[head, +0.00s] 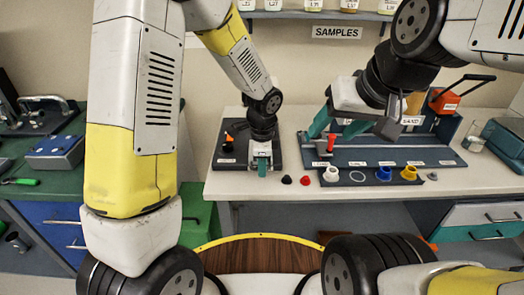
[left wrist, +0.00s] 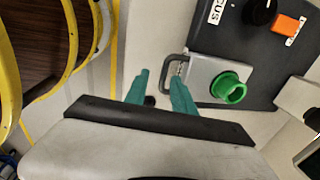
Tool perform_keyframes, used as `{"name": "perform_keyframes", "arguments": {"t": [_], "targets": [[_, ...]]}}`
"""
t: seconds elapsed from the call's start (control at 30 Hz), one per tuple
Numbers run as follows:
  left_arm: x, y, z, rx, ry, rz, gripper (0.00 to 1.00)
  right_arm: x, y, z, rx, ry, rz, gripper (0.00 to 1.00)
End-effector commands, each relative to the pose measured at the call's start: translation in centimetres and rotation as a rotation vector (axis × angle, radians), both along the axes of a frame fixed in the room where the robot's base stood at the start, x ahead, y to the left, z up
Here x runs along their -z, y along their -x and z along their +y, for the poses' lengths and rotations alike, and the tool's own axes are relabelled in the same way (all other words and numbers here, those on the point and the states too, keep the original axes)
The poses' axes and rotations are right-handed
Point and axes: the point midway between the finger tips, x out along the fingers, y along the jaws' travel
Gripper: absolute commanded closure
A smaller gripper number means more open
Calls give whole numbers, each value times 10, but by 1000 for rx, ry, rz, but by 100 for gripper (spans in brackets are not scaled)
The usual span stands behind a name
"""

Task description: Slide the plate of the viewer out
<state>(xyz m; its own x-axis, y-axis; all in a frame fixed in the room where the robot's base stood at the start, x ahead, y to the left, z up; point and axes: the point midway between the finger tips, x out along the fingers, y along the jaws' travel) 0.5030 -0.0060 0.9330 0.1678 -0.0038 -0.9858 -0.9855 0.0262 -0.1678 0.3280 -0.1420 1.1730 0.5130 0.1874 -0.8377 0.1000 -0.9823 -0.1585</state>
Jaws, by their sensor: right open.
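The viewer (head: 230,150) is a dark base with an orange button and a black knob on the bench. It also shows in the left wrist view (left wrist: 235,45), with a label ending in "CUS". Its light grey plate (left wrist: 207,75) carries a green knob (left wrist: 229,88) and a dark U-shaped handle (left wrist: 166,78). My left gripper (left wrist: 158,85) is open at the handle, one finger overlapping the loop and the other outside it. In the head view my left gripper (head: 262,166) covers much of the plate.
The blue rack (head: 385,155) stands right of the viewer, with white, blue and yellow cups along its front strip. A black cap (head: 286,179) and a red cap (head: 305,180) lie on the bench between them.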

Motion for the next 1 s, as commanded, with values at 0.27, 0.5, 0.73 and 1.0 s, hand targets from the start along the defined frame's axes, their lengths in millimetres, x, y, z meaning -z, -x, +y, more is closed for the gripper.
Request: {"name": "perform_keyframes", "arguments": {"t": [0.27, 0.5, 0.73, 1.0], "targets": [[-19, 1, 0, -1, 2, -5, 69, 0, 0, 0, 0, 0, 0, 43], [-59, 9, 0, -1, 2, -4, 69, 0, 0, 0, 0, 0, 0, 43], [-77, 13, 1, -1, 0, -1, 69, 0, 0, 0, 0, 0, 0, 43], [-77, 13, 1, -1, 0, 0, 69, 0, 0, 0, 0, 0, 0, 43]]}}
